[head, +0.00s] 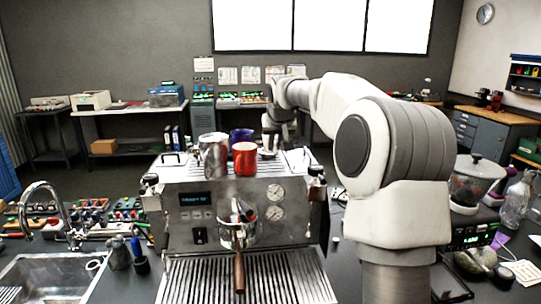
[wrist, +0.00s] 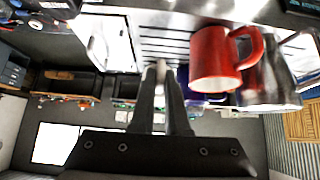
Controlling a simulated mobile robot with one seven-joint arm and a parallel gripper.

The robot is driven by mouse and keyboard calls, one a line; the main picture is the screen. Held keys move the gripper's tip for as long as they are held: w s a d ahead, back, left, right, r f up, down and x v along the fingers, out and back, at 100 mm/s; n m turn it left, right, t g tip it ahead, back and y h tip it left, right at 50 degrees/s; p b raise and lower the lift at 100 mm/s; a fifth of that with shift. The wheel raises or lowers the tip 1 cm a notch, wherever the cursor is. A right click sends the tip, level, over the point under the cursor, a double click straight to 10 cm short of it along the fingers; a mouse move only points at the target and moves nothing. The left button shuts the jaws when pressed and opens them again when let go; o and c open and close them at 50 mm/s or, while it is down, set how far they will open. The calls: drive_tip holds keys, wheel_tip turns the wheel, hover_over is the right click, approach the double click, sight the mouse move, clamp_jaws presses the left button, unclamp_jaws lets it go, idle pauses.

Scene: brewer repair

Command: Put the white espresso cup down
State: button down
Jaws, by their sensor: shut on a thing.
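My gripper (wrist: 161,72) is shut, its two dark fingers close together over the espresso machine's slatted top. In the head view my gripper (head: 272,124) is small and partly hidden by my own wrist. A small pale shape, seemingly the white espresso cup (head: 268,143), shows just below it, at the right of the mugs. In the wrist view only a small pale part shows between the fingertips, so the cup's shape and tilt are unclear. I cannot tell whether it touches the slats.
A red mug (head: 245,159), a steel pitcher (head: 213,156) and a purple mug (head: 240,136) stand close by on the espresso machine (head: 188,197). A sink (head: 52,278) is at the left.

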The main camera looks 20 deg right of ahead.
drive_tip(key=w, duration=0.1)
drive_tip(key=w+f, duration=0.1)
drive_tip(key=shift+w+f, duration=0.25)
drive_tip(key=shift+w, duration=0.05)
drive_tip(key=shift+f+p, duration=0.4)
drive_tip(key=shift+f, duration=1.6)
drive_tip(key=shift+f, duration=0.1)
drive_tip(key=c, duration=0.9)
unclamp_jaws()
